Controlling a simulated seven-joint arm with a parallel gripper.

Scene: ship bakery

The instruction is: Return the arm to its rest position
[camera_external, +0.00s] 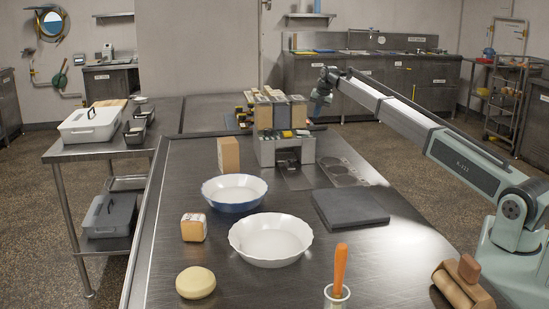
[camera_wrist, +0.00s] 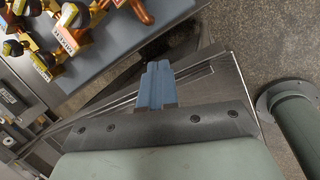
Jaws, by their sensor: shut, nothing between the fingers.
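My arm reaches from its base at the right across to the far side of the steel table (camera_external: 392,240). My gripper (camera_external: 318,103) hangs at the arm's far end, just right of the group of upright boxes. In the wrist view its blue fingers (camera_wrist: 156,72) are together, with nothing seen between them. Below the fingers in that view are a table edge and the speckled floor.
Upright boxes (camera_external: 267,112) stand left of my gripper. A white dish (camera_external: 270,250), blue dish (camera_external: 234,207), dark slab (camera_external: 350,207), cheese round (camera_external: 195,282) and orange-handled tool (camera_external: 340,270) stand nearer.

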